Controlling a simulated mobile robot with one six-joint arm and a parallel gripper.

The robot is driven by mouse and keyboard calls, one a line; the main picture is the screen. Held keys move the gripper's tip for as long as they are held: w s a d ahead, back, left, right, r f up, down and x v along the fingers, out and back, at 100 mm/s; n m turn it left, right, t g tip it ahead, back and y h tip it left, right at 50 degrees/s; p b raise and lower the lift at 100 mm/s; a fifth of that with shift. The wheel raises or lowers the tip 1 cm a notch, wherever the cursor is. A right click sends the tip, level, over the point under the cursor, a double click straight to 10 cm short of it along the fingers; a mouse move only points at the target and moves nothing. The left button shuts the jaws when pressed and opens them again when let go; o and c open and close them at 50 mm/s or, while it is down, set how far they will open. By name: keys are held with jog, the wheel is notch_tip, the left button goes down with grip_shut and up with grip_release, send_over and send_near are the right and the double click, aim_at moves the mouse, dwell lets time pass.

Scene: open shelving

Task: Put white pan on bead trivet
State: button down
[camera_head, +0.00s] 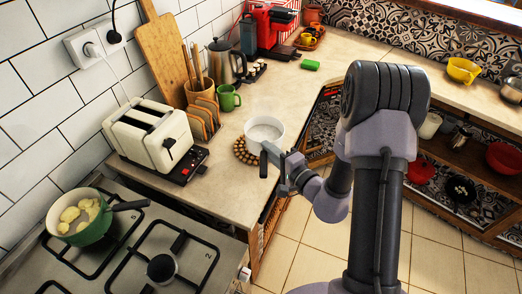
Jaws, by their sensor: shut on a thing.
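The white pan (264,131) is upright at the counter's front edge, over the right part of the bead trivet (243,151). The trivet is a ring of brown wooden beads on the counter, partly hidden by the pan. I cannot tell whether the pan touches it. My gripper (282,165) is at the pan's near side, shut on the pan's dark handle (264,164), which points toward the camera. The fingertips are small and partly hidden.
A toaster (152,135) on a black scale stands left of the trivet. A toast rack (204,120), green mug (228,98) and kettle (226,62) stand behind. A green pan (82,217) sits on the hob at left. Counter is clear right of the mug.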

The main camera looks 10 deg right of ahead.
jog(key=shift+w+a+f+b, duration=0.3)
jog(key=shift+w+f, duration=0.35)
jog(key=shift+w+a+f+b, duration=0.25)
jog(key=shift+w+a+f, duration=0.1)
jog(key=shift+w+f, duration=0.35)
jog(key=shift+w+a+f+b, duration=0.3)
jog(key=shift+w+f, duration=0.3)
jog(key=shift+w, duration=0.05)
jog(key=shift+f, duration=0.1)
jog(key=c, duration=1.3)
grip_release()
jog(key=shift+c, duration=0.2)
jog(key=shift+r, duration=0.2)
jog(key=v, duration=1.2)
jog(key=shift+f, duration=0.2)
